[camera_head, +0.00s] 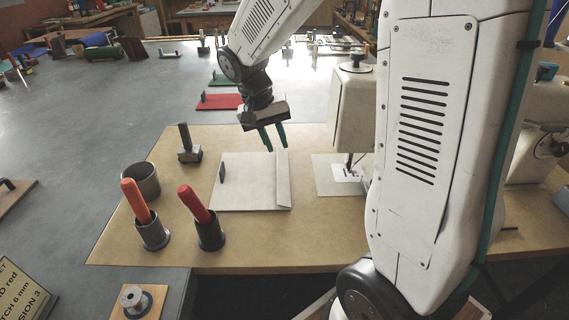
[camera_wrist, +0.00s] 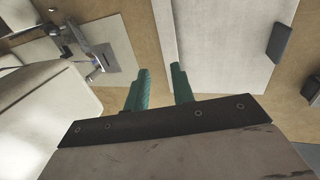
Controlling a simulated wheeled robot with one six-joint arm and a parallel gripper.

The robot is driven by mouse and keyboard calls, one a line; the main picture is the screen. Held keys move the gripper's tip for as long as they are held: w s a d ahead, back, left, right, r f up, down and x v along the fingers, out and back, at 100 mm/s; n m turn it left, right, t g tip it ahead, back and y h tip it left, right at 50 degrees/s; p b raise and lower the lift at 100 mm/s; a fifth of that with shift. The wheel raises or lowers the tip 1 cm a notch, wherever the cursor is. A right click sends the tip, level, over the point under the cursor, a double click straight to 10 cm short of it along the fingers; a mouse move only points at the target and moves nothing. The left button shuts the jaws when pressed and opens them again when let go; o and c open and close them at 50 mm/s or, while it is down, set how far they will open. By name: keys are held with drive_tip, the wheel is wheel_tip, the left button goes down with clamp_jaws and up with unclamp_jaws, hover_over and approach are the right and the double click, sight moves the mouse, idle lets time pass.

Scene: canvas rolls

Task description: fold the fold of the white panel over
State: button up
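The white panel (camera_head: 245,185) lies on the brown work board, with a dark upright block (camera_head: 222,173) near its left edge. Its fold (camera_head: 283,182) is a narrow strip along the right edge; how steeply it stands up is hard to tell. My gripper (camera_head: 273,139) is open and empty, above the far end of the fold. In the wrist view the panel (camera_wrist: 225,50) shows ahead with its dark block (camera_wrist: 279,42). The gripper's green fingertips (camera_wrist: 160,72) are apart, with the fold (camera_wrist: 165,30) ahead between them; contact cannot be told.
A sewing machine (camera_head: 353,110) stands close right of the panel. Two cups hold orange (camera_head: 136,200) and red (camera_head: 194,204) handled tools at the left front, beside an empty grey cup (camera_head: 141,181) and a dark hammer-like tool (camera_head: 188,150). Red (camera_head: 219,101) and green panels lie behind.

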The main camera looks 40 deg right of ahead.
sight(289, 175)
drive_tip(key=shift+w+d+f, duration=0.2)
drive_tip(key=shift+d+f, duration=0.05)
drive_tip(key=shift+f, duration=0.5)
drive_tip(key=x, duration=0.7)
clamp_jaws()
unclamp_jaws()
drive_tip(key=shift+r, duration=0.1)
drive_tip(key=v, duration=0.7)
drive_tip(key=shift+r, duration=0.35)
